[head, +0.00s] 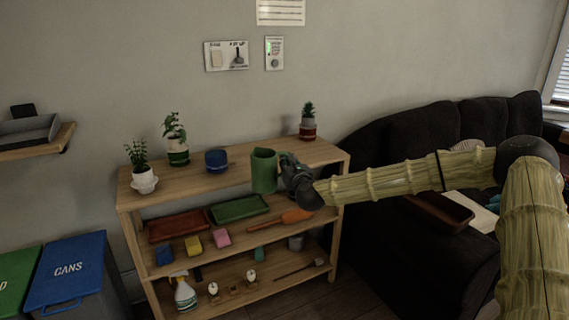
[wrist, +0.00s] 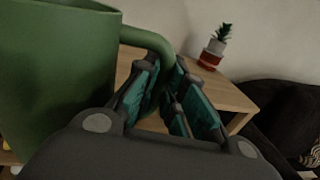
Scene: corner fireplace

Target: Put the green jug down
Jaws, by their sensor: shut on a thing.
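The green jug (head: 264,171) is upright at the front of the wooden shelf unit's top board (head: 225,168). Its lower part overlaps the board's front edge in the head view, and I cannot tell whether its base touches the wood. In the wrist view the jug (wrist: 55,75) fills the left side, with its handle (wrist: 150,42) reaching right between my fingers. My gripper (head: 285,165) is at the jug's right side, shut on the handle. The fingertips also show in the wrist view (wrist: 172,88). The jug's base is hidden there.
A blue pot (head: 216,160) and potted plants (head: 177,150) stand to the left on the top board. A small potted plant (head: 308,128) stands at the back right. Trays, sponges and a spray bottle (head: 184,292) fill the lower boards. A dark sofa (head: 400,140) is at right.

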